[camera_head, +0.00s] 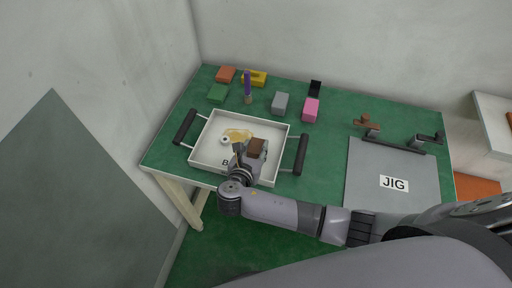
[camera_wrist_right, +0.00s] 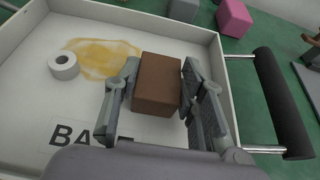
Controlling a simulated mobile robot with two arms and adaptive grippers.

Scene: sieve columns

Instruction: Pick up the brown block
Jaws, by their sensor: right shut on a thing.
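The brown block (camera_head: 256,146) is over the white tray (camera_head: 274,124) in the head view. In the right wrist view the brown block (camera_wrist_right: 157,84) sits between the two grey fingers of my right gripper (camera_wrist_right: 155,90). My right gripper (camera_head: 250,150) is shut on the block, above the front right part of the tray. I cannot tell whether the block touches the tray floor. My left gripper does not show.
The tray has dark side handles (camera_head: 300,153), a white ring (camera_wrist_right: 63,66) and a yellowish patch (camera_wrist_right: 98,60). Several coloured blocks, including a pink one (camera_head: 311,110), stand behind it. A grey JIG plate (camera_head: 375,170) lies at the right.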

